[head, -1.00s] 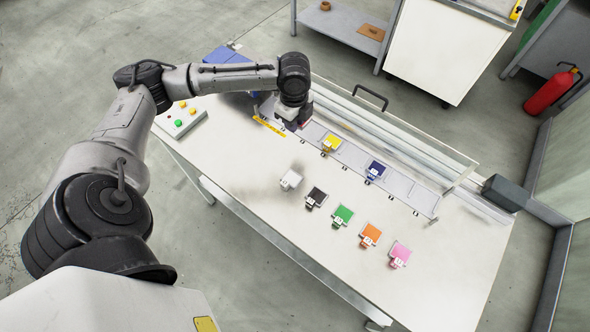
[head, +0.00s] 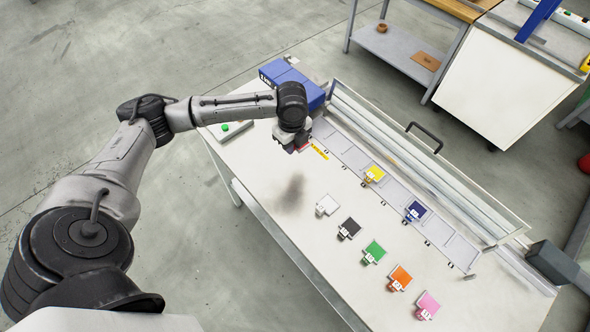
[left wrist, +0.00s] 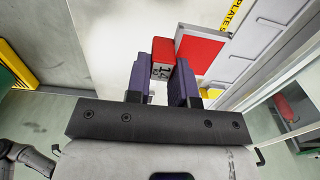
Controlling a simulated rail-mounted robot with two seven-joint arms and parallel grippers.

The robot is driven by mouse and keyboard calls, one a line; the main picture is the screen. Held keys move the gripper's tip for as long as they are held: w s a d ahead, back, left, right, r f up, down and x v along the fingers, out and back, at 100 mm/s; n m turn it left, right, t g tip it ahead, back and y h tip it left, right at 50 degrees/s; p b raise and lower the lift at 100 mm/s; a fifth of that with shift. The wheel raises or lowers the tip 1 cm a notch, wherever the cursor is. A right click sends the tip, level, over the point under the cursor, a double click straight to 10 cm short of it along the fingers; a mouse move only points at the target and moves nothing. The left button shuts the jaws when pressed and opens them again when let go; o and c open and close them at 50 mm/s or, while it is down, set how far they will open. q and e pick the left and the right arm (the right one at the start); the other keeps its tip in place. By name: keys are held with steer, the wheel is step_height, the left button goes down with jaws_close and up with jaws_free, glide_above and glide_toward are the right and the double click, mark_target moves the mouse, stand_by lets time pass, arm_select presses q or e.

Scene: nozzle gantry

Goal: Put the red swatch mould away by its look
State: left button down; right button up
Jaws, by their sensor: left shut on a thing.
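The red swatch mould, a red square plate in a pale frame (left wrist: 200,50) with a red numbered grip block (left wrist: 162,58), is in my left gripper. The two purple fingers (left wrist: 163,82) are shut on the block. My right gripper is out of view.
White (head: 327,205), black (head: 349,228), green (head: 373,251), orange (head: 400,277) and pink (head: 428,304) moulds lie in a row on the white table in front of the rack. A clear guard with a black handle (head: 425,138) stands behind the rack. A blue box (head: 292,80) is beyond my forearm.

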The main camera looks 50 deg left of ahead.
arm_select(q)
steer(key=s+a+f, duration=0.1)
steer(key=a+f, duration=0.1)
steer(key=a, duration=0.1)
steer(key=s+a+f, duration=0.1)
steer(key=a+f, duration=0.1)
steer(key=a, duration=0.2)
steer(key=s+a+f+b, duration=0.1)
steer(key=a+f, duration=0.2)
steer(key=a, duration=0.1)
steer(key=shift+s, duration=0.35)
steer(key=shift+f+b, duration=0.3)
steer(key=shift+f, duration=1.65)
steer(key=shift+f, duration=0.15)
steer(key=c, duration=1)
jaws_free()
